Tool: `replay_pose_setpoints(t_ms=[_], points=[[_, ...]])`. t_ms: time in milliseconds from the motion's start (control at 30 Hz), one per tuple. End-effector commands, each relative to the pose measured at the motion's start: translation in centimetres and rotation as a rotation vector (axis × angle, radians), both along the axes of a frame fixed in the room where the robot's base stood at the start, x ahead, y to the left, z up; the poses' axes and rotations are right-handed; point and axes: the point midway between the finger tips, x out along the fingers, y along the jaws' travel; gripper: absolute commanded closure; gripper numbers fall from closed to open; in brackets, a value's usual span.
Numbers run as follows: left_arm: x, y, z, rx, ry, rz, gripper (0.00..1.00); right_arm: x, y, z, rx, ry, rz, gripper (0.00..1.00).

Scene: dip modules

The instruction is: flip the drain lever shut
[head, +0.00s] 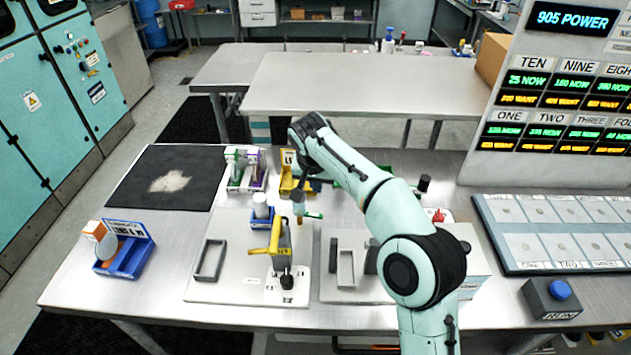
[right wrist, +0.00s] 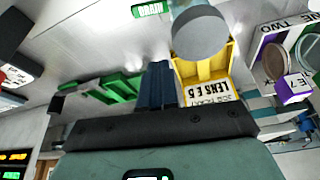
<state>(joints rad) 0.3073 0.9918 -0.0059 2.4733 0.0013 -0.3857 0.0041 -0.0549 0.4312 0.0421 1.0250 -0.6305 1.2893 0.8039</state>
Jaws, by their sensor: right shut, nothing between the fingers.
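The green drain lever (head: 313,215), marked DRAIN, sticks out to the right beside a grey cylinder (head: 297,197) above the yellow-handled device (head: 280,242). In the right wrist view the lever (right wrist: 152,9) shows at the top edge, partly cut off, and the grey cylinder (right wrist: 201,34) is close to the camera. My right gripper (head: 301,184) is just behind the cylinder in the head view, pointing down. Its dark fingers (right wrist: 158,84) are together and empty, apart from the lever in the wrist view. My left gripper is not in view.
A yellow bin (head: 287,184) labelled LENS stands behind the device, with a purple-and-green rack (head: 245,170) to its left. A blue bin (head: 135,252) stands at the left. Grey frames (head: 210,260) sit on the plates.

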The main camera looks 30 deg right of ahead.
Motion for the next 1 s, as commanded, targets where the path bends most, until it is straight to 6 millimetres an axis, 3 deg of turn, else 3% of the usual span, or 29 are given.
replay_pose_setpoints(t_ms=[33,200,500,1000], points=[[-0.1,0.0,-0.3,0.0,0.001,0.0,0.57,0.3,-0.3,-1.4,0.0,0.006,0.0,1.0],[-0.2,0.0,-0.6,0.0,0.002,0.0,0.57,1.2,-1.2,-4.8,0.001,0.004,-0.002,1.0],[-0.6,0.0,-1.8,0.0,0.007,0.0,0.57,-1.3,1.2,-5.3,0.0,0.0,0.002,1.0],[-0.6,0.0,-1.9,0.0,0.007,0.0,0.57,-1.7,1.5,-5.4,0.0,-0.001,0.0,1.0]])
